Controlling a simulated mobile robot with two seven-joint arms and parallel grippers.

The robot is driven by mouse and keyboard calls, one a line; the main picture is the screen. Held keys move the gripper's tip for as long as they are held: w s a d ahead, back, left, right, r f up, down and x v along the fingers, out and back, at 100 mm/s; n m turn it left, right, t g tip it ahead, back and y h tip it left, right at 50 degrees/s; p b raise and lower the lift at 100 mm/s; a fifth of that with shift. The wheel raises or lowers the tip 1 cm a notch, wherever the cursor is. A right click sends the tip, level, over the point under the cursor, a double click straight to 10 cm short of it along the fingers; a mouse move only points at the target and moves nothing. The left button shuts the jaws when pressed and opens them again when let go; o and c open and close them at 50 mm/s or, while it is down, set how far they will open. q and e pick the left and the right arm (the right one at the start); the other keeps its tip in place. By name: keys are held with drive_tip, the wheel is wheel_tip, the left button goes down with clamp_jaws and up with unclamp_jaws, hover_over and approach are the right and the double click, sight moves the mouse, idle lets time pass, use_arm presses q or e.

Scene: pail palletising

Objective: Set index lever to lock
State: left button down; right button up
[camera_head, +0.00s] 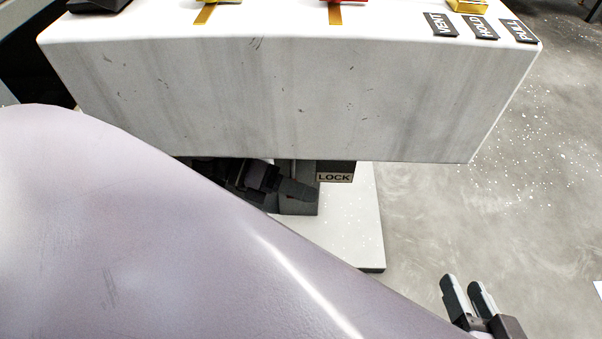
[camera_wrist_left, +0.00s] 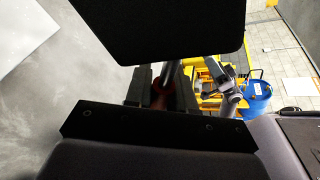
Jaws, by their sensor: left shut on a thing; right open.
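The LOCK label (camera_head: 334,177) shows on a dark block under the front edge of the white cabinet in the head view. My left gripper (camera_head: 278,183) is just left of that label, partly hidden by the cabinet and my own arm. In the left wrist view my left gripper (camera_wrist_left: 160,85) is shut on the index lever (camera_wrist_left: 159,96), which shows as a red piece with a dark rod between the fingers. The lever is not clearly visible in the head view. My right gripper (camera_head: 468,294) is open and empty over the floor at the lower right.
A pale base plate (camera_head: 350,225) lies below. My arm covers the lower left. A blue pail (camera_wrist_left: 256,96) stands among yellow equipment. Floor is free at right.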

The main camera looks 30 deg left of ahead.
use_arm(q)
drive_tip(key=shift+w+a, duration=0.1)
drive_tip(key=shift+a, duration=0.05)
drive_tip(key=c, duration=1.1)
unclamp_jaws()
drive_tip(key=shift+o, duration=0.2)
use_arm(e)
drive_tip(key=shift+f, duration=0.1)
use_arm(q)
drive_tip(key=p+v, duration=0.1)
drive_tip(key=v, duration=0.6)
drive_tip(key=shift+p, duration=0.4)
use_arm(e)
drive_tip(key=shift+s+d+h, duration=0.3)
drive_tip(key=shift+d+h, duration=0.3)
drive_tip(key=shift+d, duration=0.1)
